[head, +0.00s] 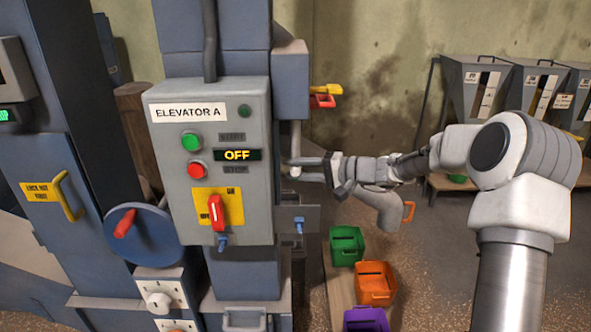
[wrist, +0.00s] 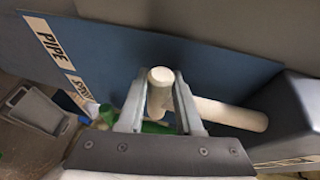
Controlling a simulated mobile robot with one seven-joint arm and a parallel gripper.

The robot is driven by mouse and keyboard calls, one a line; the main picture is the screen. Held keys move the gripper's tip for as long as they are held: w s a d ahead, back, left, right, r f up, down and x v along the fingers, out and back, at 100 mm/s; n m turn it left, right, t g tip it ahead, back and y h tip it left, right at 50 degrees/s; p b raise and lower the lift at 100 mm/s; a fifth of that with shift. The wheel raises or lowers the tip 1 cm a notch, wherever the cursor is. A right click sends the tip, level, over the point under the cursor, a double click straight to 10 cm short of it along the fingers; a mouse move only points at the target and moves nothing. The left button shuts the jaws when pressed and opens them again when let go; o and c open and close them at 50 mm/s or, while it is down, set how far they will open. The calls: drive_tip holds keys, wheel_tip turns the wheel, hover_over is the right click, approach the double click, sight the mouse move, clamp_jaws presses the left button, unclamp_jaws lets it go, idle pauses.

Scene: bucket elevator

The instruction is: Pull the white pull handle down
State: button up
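The white pull handle (head: 296,137) hangs at the right side of the grey elevator column, just right of the ELEVATOR A panel. In the wrist view the handle (wrist: 225,112) shows as a white bar running right, with a rounded end standing between my fingertips. My gripper (head: 296,168) reaches in from the right at the handle's lower end. In the wrist view my gripper (wrist: 161,85) has one finger on each side of the handle's end, with no clear gap, and looks shut on it. The right finger hides part of the bar.
The control panel (head: 207,165) with an OFF display is left of my gripper. Red and yellow levers (head: 325,96) jut out above. Green (head: 346,240), orange (head: 376,282) and purple bins (head: 366,320) stand below. Grey hoppers (head: 480,90) stand at the back right.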

clamp_jaws()
idle(1.0)
